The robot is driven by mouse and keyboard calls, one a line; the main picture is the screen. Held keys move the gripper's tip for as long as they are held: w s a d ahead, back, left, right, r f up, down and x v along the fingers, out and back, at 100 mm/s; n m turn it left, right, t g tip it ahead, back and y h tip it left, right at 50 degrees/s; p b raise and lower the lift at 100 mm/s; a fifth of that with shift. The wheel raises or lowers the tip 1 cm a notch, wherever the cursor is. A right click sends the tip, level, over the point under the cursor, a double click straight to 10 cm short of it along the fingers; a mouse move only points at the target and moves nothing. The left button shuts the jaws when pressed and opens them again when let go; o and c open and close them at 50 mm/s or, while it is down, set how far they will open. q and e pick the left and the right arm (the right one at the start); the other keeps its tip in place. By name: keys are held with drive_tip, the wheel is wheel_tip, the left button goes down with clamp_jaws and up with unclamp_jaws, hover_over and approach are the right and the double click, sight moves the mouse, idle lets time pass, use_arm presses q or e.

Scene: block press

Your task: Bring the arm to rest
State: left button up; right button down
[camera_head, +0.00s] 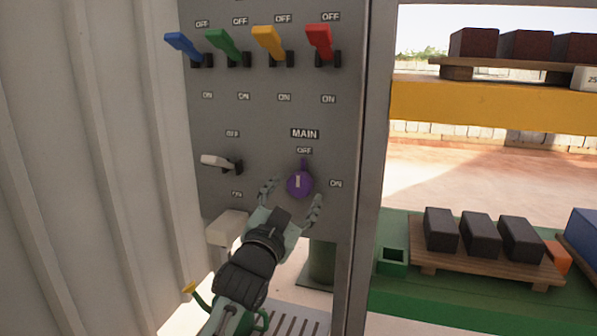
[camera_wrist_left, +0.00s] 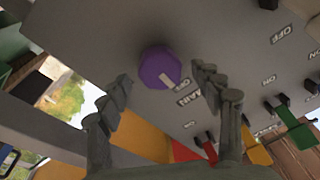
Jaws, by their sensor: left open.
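My left gripper (camera_head: 292,196) is open in front of the grey control panel (camera_head: 270,115). Its fingers are spread to either side of the purple MAIN knob (camera_head: 300,184), with a visible gap on both sides in the left wrist view. The knob (camera_wrist_left: 160,68) lies ahead of the fingertips there, and nothing is held. The knob's pale mark stands about upright, towards the OFF label above it, in the head view. Whether a finger touches the panel cannot be told. My right gripper is not in view.
Blue (camera_head: 184,45), green (camera_head: 223,43), yellow (camera_head: 268,42) and red (camera_head: 320,43) levers tilt up near OFF labels. A white lever (camera_head: 216,161) sticks out left of the knob. A corrugated wall (camera_head: 80,150) stands left. Dark blocks (camera_head: 480,232) lie on a pallet right.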

sight(299, 189)
use_arm(q)
drive_tip(key=x, duration=0.3)
drive_tip(key=shift+w+r, duration=0.1)
drive_tip(key=shift+w, duration=0.1)
drive_tip(key=m, duration=0.3)
drive_tip(key=m+h+b, duration=0.1)
drive_tip(key=m, duration=0.2)
drive_tip(key=shift+s+a+m+g, duration=0.1)
drive_tip(key=shift+s+m+g, duration=0.05)
drive_tip(key=shift+m+g, duration=0.2)
drive_tip(key=m, duration=0.3)
drive_tip(key=shift+m+h, duration=0.25)
drive_tip(key=shift+h, duration=0.05)
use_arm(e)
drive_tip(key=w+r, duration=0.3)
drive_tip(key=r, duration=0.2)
use_arm(q)
drive_tip(key=shift+m+g, duration=0.45)
drive_tip(key=shift+m, duration=0.65)
drive_tip(key=m+g+p, duration=0.1)
drive_tip(key=m, duration=0.5)
drive_tip(key=shift+m, duration=0.8)
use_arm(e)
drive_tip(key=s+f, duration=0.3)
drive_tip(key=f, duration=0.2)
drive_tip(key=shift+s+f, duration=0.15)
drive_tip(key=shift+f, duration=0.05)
